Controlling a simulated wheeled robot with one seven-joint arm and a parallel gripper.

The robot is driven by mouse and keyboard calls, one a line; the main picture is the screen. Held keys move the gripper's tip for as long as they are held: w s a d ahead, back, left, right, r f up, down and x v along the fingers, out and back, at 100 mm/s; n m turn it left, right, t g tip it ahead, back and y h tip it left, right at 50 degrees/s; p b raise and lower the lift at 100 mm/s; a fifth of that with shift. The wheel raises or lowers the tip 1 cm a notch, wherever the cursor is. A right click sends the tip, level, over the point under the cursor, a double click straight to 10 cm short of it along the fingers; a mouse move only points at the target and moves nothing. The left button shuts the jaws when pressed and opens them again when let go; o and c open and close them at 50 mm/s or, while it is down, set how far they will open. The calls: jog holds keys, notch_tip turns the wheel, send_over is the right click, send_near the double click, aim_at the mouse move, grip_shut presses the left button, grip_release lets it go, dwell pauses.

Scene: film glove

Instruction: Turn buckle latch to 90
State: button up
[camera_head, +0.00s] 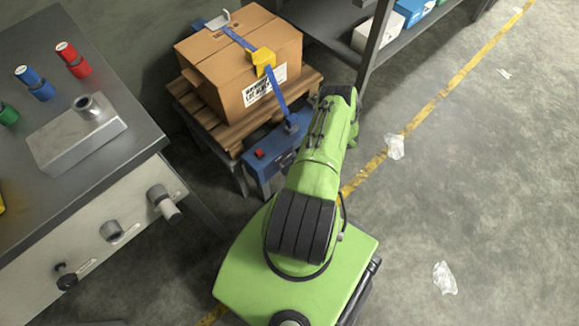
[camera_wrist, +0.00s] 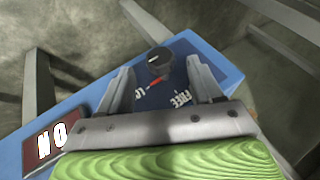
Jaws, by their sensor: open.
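In the wrist view, a short dark round knob (camera_wrist: 158,60) with a pale mark on top stands on a blue panel (camera_wrist: 205,52). A red line shows at its base, beside the white lettering "FREE" and a partly hidden word. My gripper (camera_wrist: 160,66) is open, with one grey finger on each side of the knob and a gap visible on both sides. In the head view, the blue unit (camera_head: 270,165) sits at the pallet's front edge. My gripper and the knob cannot be made out there.
A carton (camera_head: 222,75) with a blue strap and yellow buckle (camera_head: 262,60) lies on a wooden pallet (camera_head: 212,125). A red plate (camera_wrist: 50,140) is left of my gripper. A workbench (camera_head: 120,160) stands left, a shelf (camera_head: 400,62) behind. Floor at right is mostly clear.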

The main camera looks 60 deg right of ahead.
jog(key=p+v, duration=0.3)
jog(key=v, duration=0.9)
jog(key=shift+s+r, duration=0.2)
jog(key=shift+r, duration=0.15)
jog(key=shift+d, duration=0.1)
